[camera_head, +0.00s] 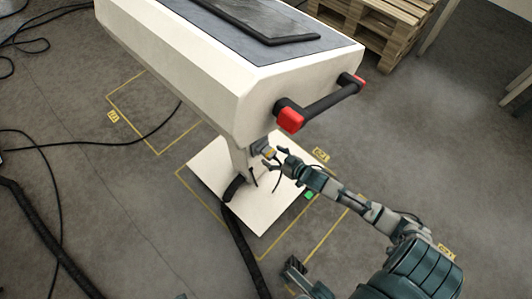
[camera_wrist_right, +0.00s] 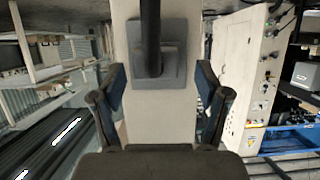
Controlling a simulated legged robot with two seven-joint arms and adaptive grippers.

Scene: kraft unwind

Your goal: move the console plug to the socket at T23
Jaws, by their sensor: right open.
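The white console (camera_head: 230,75) stands on a pedestal over a white base plate (camera_head: 262,205). A small grey fitting (camera_head: 260,146) with a yellowish part, likely the plug (camera_head: 268,151), is on the pedestal, and a thin dark cable hangs close by. My right gripper (camera_head: 281,158) is open right beside it. In the right wrist view the open fingers (camera_wrist_right: 160,88) stand either side of the white pedestal, with a grey square plate (camera_wrist_right: 170,75) and a black cable or plug body (camera_wrist_right: 151,40) ahead. A dark piece at the bottom may be my left gripper (camera_head: 295,269). No socket marked T23 is legible.
A black handle (camera_head: 335,101) with red ends juts from the console above my right gripper. Yellow floor outlines carry small tags (camera_head: 113,116). Black cables (camera_head: 62,230) lie across the floor at left and below. Pallets (camera_head: 375,25) stand at the back. Floor at right is mostly clear.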

